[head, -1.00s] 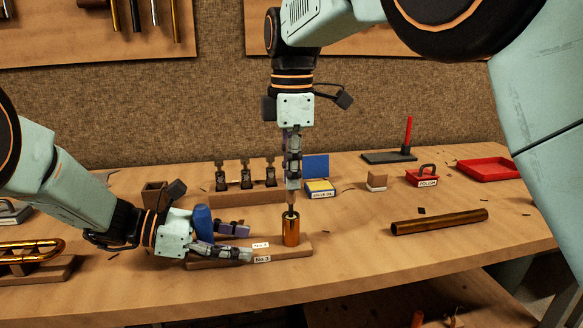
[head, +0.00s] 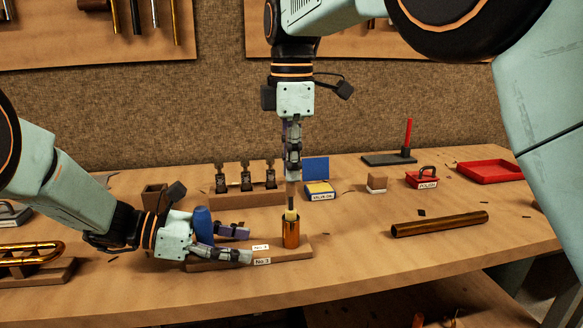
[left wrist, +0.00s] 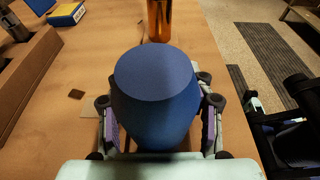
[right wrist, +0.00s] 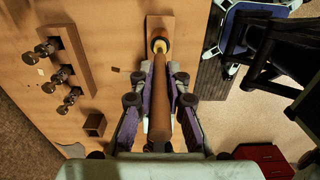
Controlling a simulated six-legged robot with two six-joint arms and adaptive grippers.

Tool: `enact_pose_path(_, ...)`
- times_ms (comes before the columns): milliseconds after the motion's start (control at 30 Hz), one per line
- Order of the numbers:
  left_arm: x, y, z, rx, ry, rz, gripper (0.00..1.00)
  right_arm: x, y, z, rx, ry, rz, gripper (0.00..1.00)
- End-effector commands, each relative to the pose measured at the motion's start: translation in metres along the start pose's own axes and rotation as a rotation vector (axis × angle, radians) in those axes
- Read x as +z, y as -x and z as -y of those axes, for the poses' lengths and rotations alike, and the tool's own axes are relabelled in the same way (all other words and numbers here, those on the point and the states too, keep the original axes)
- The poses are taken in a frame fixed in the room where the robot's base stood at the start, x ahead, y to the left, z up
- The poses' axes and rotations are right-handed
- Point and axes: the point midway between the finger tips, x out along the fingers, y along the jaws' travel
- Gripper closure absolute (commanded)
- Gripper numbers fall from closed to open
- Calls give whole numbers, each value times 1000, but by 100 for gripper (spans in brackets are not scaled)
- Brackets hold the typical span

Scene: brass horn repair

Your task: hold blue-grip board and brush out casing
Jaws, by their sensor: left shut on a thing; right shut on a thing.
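A wooden board (head: 212,265) with No. labels lies on the bench and carries an upright brass casing (head: 291,236) near its right end. My left gripper (head: 226,240) is shut around the board's blue grip (head: 203,222); the grip fills the left wrist view (left wrist: 155,90). My right gripper (head: 293,170) points straight down above the casing and is shut on the brush's brown handle (right wrist: 161,100). The brush's pale yellow head (head: 291,214) shows at the casing mouth, partly above the rim. Its lower end is hidden inside or behind the rim.
A rack with several valves (head: 245,198) and a valve oil box (head: 319,189) stand behind the board. A brass tube (head: 440,223) lies to the right. Farther back are a red polish holder (head: 422,178) and a red tray (head: 490,170). Small dark scraps dot the bench.

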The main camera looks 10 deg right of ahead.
Motion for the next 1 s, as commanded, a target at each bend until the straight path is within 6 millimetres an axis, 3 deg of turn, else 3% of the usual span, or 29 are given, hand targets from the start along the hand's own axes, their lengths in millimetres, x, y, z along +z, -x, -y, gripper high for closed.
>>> enact_pose_path(1000, 0, 0, 0, 0, 0, 0, 65, 0, 30, 0, 1, -1, 0, 100)
